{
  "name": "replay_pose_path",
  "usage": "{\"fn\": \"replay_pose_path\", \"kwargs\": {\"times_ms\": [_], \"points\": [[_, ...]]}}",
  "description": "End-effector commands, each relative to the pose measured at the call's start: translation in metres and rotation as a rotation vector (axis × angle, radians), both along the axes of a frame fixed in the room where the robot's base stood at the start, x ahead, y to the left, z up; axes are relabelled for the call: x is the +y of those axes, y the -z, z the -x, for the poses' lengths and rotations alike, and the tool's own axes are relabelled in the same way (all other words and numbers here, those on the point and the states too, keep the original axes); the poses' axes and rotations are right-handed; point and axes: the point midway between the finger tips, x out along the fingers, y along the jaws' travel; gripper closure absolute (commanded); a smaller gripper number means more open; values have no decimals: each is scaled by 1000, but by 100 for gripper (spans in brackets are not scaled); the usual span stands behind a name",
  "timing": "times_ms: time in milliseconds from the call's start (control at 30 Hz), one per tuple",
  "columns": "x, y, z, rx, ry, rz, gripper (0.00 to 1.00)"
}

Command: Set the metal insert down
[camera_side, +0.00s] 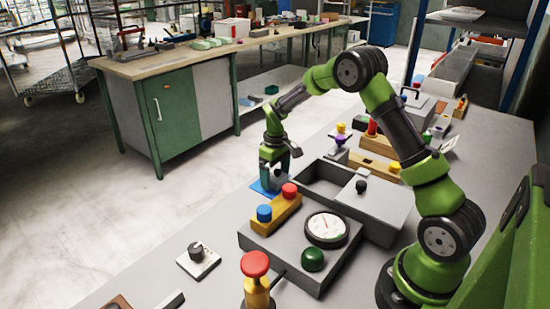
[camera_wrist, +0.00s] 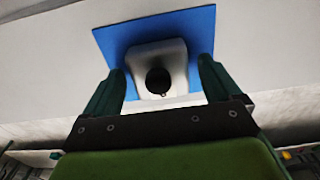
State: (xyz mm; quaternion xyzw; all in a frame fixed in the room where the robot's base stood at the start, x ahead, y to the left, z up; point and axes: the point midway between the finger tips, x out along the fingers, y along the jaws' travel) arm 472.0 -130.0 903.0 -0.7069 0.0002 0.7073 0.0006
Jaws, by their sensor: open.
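The metal insert (camera_wrist: 179,55) is a pale grey block with rounded corners and a dark round hole. In the wrist view it sits over a blue square pad (camera_wrist: 110,38), between the two dark green fingers of my gripper (camera_wrist: 165,85). A gap shows between each finger and the insert, and the gripper is open. In the side view my gripper (camera_side: 276,180) points down at the blue pad (camera_side: 260,188) near the table's far edge. The insert is mostly hidden there by the fingers.
A grey box with a gauge (camera_side: 326,228), a green button (camera_side: 312,259) and a yellow block with red and blue knobs (camera_side: 277,214) stands close by. An open grey bin (camera_side: 318,187) is to the right. A dial plate (camera_side: 198,258) lies front left. The tabletop left of the pad is clear.

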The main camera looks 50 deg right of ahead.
Motion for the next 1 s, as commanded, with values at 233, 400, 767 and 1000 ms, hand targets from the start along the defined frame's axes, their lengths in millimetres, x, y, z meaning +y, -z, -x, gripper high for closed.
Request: {"fn": "replay_pose_path", "kwargs": {"times_ms": [233,400,767,1000], "points": [[0,-39,-1,-7,0,2,9],[0,-77,-1,-7,-1,2,9],[2,-124,1,-8,1,0,9],[44,-184,36,-139,61,-24,9]]}}
